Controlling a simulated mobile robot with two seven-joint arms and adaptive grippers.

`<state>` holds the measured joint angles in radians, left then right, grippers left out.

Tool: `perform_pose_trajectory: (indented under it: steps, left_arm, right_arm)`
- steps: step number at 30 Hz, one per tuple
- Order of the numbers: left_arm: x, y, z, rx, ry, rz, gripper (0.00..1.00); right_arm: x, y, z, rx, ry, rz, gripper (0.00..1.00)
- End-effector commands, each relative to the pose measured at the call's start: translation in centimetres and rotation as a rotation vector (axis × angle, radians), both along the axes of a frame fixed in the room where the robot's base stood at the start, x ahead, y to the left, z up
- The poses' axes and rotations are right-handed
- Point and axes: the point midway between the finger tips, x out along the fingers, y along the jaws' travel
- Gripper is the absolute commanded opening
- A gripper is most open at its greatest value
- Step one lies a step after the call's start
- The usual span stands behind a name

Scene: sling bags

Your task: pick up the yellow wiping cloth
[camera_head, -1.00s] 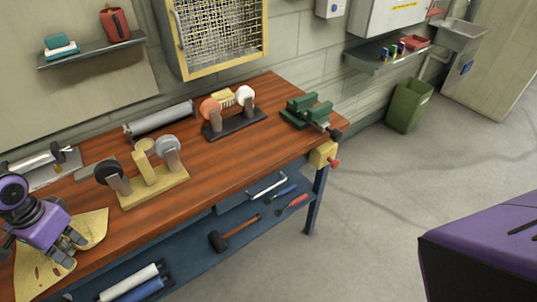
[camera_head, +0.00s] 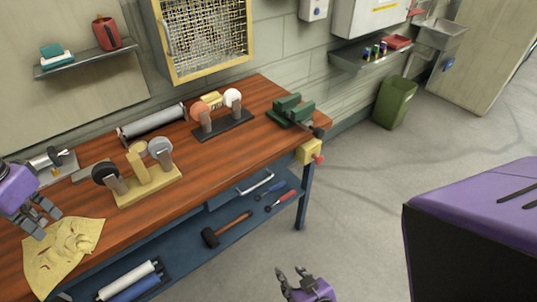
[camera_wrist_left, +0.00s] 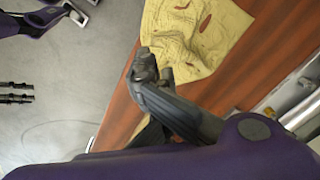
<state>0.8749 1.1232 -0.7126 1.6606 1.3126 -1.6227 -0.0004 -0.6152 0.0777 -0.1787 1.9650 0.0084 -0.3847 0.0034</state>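The yellow wiping cloth (camera_head: 62,252) lies wrinkled on the wooden workbench (camera_head: 200,165), at its near left end, partly over the front edge. It also shows in the left wrist view (camera_wrist_left: 200,35). My left gripper (camera_head: 45,222) is just above and behind the cloth's far edge in the head view. Its fingers look apart with nothing between them. In the left wrist view its fingertips (camera_wrist_left: 155,70) are beside the cloth's edge; whether they touch it is unclear. My right gripper (camera_head: 290,280) is low at the bottom, off the bench, with its fingers apart and empty.
A yellow-based stand with rollers (camera_head: 148,185), a dark-based stand (camera_head: 222,126) and a green vise (camera_head: 291,110) stand on the bench. The lower shelf holds a mallet (camera_head: 225,230) and white and blue rolls (camera_head: 130,282).

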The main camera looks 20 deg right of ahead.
Motion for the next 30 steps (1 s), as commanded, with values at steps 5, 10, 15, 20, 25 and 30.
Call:
perform_pose_trajectory:
  steps: [5, 10, 15, 20, 25, 30]
  left_arm:
    - [-0.04, 0.05, 0.27, 0.001, 0.003, 0.001, 0.00]
    - [-0.02, 0.05, 0.29, 0.001, 0.002, 0.001, 0.00]
    - [-0.01, 0.04, 0.29, 0.001, 0.001, 0.001, 0.05]
    - [-0.01, 0.04, 0.29, 0.001, 0.001, 0.001, 0.26]
    - [0.00, 0.04, 0.29, 0.001, 0.001, 0.001, 0.48]
    - [0.00, 0.04, 0.28, 0.001, 0.001, 0.001, 0.62]
  right_arm:
    - [-0.46, -0.14, -0.80, -0.004, 0.017, 0.005, 0.35]
    - [-0.56, -0.40, -0.88, -0.011, 0.019, 0.010, 0.35]
    - [-0.41, -0.47, -0.66, -0.014, 0.014, 0.013, 0.35]
    - [-0.23, -0.42, -0.42, -0.012, 0.009, 0.012, 0.35]
    - [-0.09, -0.26, -0.27, -0.009, 0.005, 0.009, 0.35]
    - [-0.02, -0.06, -0.24, -0.002, 0.004, 0.003, 0.35]
